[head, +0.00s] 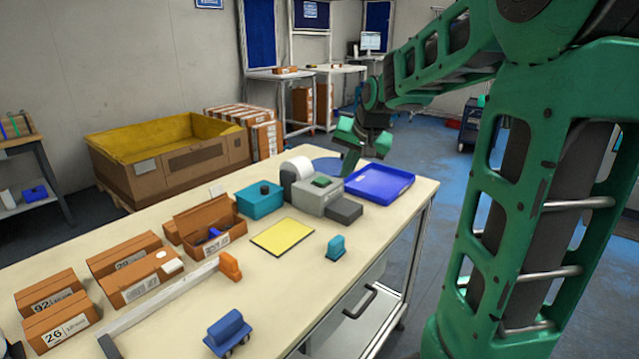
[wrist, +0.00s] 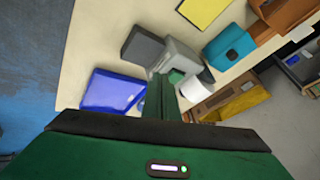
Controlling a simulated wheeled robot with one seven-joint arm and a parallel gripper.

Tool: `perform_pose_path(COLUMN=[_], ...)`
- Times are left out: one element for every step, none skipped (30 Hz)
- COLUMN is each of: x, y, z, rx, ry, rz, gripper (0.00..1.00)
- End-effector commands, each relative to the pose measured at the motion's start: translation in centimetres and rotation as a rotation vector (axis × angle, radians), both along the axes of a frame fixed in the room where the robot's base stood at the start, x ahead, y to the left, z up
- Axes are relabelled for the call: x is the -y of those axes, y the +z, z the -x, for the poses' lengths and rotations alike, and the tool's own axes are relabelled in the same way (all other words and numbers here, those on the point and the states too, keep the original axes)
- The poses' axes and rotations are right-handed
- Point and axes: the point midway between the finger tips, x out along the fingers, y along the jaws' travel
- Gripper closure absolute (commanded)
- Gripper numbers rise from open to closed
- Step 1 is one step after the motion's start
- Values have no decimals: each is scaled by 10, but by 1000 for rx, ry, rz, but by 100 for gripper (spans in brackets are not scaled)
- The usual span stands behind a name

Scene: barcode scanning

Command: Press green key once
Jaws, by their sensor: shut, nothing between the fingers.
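The green key (head: 323,181) is on top of a grey label printer (head: 318,198) that holds a white paper roll, near the table's far right end. In the wrist view the key (wrist: 177,75) shows just beyond my fingertips, partly hidden by them. My gripper (head: 350,172) is shut and empty, its green fingers pointing down behind the printer in the head view. In the wrist view the shut fingers (wrist: 161,82) reach toward the printer. Whether they touch anything I cannot tell.
A blue tray (head: 379,184) lies right of the printer, a dark grey box (head: 345,211) in front. A teal box (head: 259,201) stands left. A yellow sheet (head: 283,238), a teal stamp-like block (head: 336,248) and several brown boxes (head: 124,254) lie on the table.

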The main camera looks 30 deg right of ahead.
Motion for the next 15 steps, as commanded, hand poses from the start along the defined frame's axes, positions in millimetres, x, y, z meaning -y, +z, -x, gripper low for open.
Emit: perform_pose_path(x=[4,6,7,8,8,9,9,10,10,10,10,10,10,10,10], y=[5,9,14,17,21,24,27,29,31,33,34,35,36,36,36], z=[-26,-40,-57,-69,-79,-92,-100,-107,-114,-119,-122,-126,-127,-128,-128], rx=[42,68,103,125,147,173,189,203,220,229,236,244,247,250,251], ry=[-10,-17,-24,-29,-33,-39,-41,-43,-47,-47,-48,-49,-50,-50,-51], rz=[-9,-16,-27,-33,-42,-51,-58,-63,-70,-74,-78,-82,-84,-85,-85], gripper=[100,100,100,100,100,100,100,100,100,100,100,100,100,100,100])
